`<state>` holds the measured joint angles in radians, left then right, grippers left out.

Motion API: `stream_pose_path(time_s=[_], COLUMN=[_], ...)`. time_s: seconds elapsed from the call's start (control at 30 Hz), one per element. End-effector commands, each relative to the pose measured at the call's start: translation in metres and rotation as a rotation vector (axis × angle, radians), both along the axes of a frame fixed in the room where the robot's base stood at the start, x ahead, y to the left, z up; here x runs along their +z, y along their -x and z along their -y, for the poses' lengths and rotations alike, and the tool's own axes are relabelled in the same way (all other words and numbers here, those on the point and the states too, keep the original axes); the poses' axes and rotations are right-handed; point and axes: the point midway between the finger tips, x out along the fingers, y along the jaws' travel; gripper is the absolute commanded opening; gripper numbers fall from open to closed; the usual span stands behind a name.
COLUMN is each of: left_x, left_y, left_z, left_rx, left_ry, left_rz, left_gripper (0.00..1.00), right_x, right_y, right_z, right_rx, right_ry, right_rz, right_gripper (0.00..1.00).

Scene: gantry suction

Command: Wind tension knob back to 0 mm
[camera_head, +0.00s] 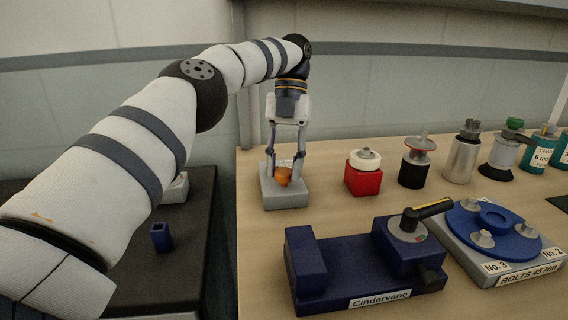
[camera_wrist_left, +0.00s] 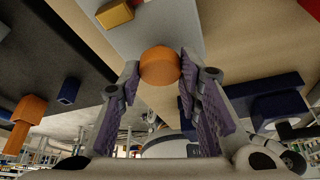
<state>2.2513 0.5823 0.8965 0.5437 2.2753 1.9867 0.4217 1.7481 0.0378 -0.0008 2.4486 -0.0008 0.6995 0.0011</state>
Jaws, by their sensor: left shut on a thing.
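The orange tension knob (camera_head: 283,176) sits on a light grey block (camera_head: 284,196) at the left end of the wooden bench. My left gripper (camera_head: 285,172) points straight down over the block, with its two fingers on either side of the knob and shut on it. In the left wrist view the orange knob (camera_wrist_left: 160,66) shows between the purple-padded fingers (camera_wrist_left: 158,82), with the grey block (camera_wrist_left: 150,35) behind it. A small pale marking shows behind the knob in the head view, too small to read. My right gripper is not in view.
A red block with a white knob (camera_head: 364,178) stands right of the grey block. A blue Cindervane fixture (camera_head: 340,262) and a blue turntable (camera_head: 490,225) are in front. Several canisters line the back right. A dark table (camera_head: 195,245) lies left, across a gap.

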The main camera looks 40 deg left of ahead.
Motion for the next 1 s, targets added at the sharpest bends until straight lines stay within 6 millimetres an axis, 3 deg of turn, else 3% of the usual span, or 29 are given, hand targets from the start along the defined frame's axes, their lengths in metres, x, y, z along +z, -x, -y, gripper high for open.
stream_pose_path(time_s=[0.33,0.37,0.43,0.87,1.0], left_x=[0.0008,0.0008,0.0008,0.0001,-0.0019], left_y=[-0.0008,-0.0008,-0.0008,-0.0003,-0.0011], left_z=[-0.0001,-0.0001,-0.0001,0.0,0.0009], left_rx=[0.002,0.002,0.002,-0.002,-0.109], left_ry=[0.0,0.0,0.0,0.0,-0.002], left_rz=[0.006,0.006,0.006,0.002,-0.001], left_gripper=[0.04,0.36,0.52,0.52,0.52], right_x=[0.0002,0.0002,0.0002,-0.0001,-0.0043], right_y=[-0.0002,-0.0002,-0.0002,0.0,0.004], right_z=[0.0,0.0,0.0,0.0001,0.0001], right_rx=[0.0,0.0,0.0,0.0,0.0], right_ry=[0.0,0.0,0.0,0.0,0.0], right_rz=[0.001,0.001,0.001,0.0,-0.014], right_gripper=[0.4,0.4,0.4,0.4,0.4])
